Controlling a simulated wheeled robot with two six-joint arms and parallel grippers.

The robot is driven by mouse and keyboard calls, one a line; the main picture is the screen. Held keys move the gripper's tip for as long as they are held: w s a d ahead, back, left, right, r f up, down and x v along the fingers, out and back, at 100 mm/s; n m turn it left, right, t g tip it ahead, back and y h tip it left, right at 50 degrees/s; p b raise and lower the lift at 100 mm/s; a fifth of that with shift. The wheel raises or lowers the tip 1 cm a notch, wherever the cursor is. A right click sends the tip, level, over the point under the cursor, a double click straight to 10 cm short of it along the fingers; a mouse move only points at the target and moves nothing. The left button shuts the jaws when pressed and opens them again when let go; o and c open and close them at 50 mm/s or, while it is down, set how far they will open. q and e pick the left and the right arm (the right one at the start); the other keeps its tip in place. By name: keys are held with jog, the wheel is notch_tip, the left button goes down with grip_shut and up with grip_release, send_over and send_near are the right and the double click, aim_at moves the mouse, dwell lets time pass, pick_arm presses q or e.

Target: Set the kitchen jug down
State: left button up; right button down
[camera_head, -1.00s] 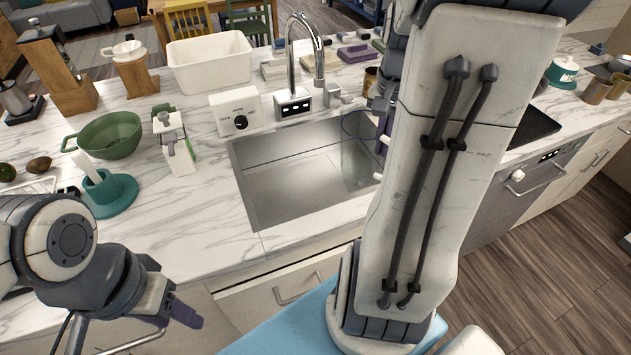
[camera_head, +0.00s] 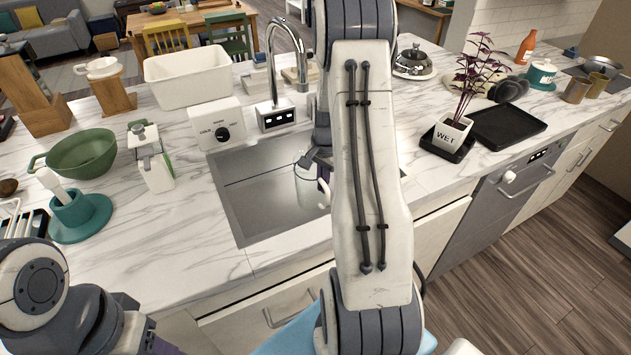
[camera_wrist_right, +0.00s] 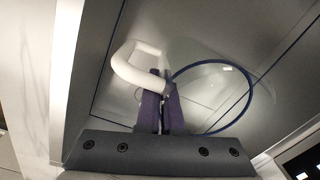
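The kitchen jug (camera_head: 309,192) is clear, with a blue rim and a white handle. In the head view it is within the sink (camera_head: 240,205), near the sink's right side and partly hidden by my right arm. I cannot tell if its base touches the sink floor. In the right wrist view the jug's white handle (camera_wrist_right: 138,68) lies at the fingertips, with the round blue rim beside it. My right gripper (camera_wrist_right: 160,98) has its fingers close together on the handle; it also shows in the head view (camera_head: 321,170). My left gripper (camera_head: 160,347) is cut off at the bottom edge.
The faucet (camera_head: 283,75) stands behind the sink, with a white control box (camera_head: 217,124) beside it. A white tub (camera_head: 188,75), a green colander (camera_head: 80,153) and a white bottle (camera_head: 152,160) stand left. A potted plant (camera_head: 452,132) and black tray (camera_head: 508,125) stand right.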

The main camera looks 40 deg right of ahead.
jog(key=shift+f, duration=0.75)
jog(key=w+p, duration=0.1)
jog(key=w, duration=0.2)
jog(key=shift+w+d+p, duration=0.25)
jog(key=shift+d+p, duration=0.15)
jog(key=shift+w+f, duration=0.25)
jog(key=shift+f+p, duration=0.35)
jog(key=shift+f, duration=0.2)
jog(key=c, duration=1.1)
grip_release()
